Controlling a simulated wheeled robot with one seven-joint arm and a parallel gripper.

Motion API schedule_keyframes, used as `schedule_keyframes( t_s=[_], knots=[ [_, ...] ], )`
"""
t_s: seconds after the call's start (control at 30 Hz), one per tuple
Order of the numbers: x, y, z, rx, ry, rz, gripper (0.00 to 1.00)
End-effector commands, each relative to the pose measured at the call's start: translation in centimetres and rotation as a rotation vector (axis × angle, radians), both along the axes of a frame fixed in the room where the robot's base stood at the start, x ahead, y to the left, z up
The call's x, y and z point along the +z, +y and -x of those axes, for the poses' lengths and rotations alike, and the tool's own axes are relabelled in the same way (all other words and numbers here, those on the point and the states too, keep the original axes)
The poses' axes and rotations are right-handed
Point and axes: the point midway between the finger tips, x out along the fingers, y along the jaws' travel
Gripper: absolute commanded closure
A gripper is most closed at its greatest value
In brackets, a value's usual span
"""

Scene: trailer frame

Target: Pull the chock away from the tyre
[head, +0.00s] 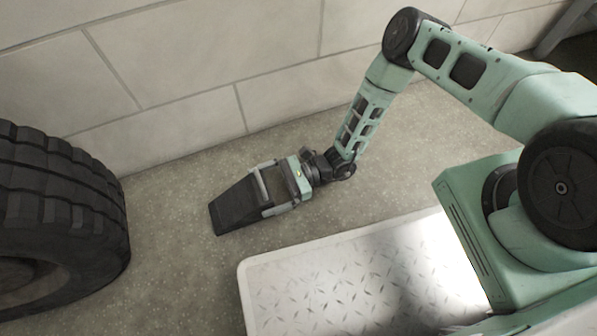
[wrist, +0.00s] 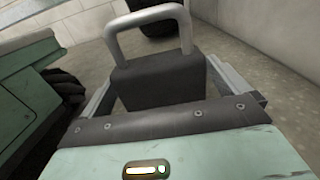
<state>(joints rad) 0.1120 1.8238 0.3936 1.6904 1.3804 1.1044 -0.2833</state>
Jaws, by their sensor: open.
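The chock (head: 230,206) is a dark wedge lying on the floor, its thin end toward the tyre (head: 62,215). A strip of bare floor shows between the chock and the tyre in the head view. My gripper (head: 260,190) is at the chock's thick end, its fingers open on either side of it. In the wrist view the chock's dark block (wrist: 158,82) sits between the spread fingers, with a grey metal loop handle (wrist: 112,42) standing above it. Whether a finger touches the chock is hard to tell. The chock's underside is hidden.
A pale block wall (head: 190,60) runs behind the chock. A light tread-patterned plate (head: 330,275) with a raised rim lies in front, near my base. Bare concrete floor (head: 165,215) is free around the chock and between it and the tyre.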

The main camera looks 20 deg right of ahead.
Motion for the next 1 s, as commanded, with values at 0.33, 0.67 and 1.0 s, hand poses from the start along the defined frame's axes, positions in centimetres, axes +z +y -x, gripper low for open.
schedule_keyframes(
  t_s=[0.33,0.67,1.0],
  knots=[
    [0.5,-4.8,-0.7,-0.007,0.000,0.001,0.00],
    [0.3,-12.5,-1.6,-0.006,0.000,0.003,0.00],
    [0.0,-17.0,-2.0,-0.002,0.000,0.002,0.00]
  ],
)
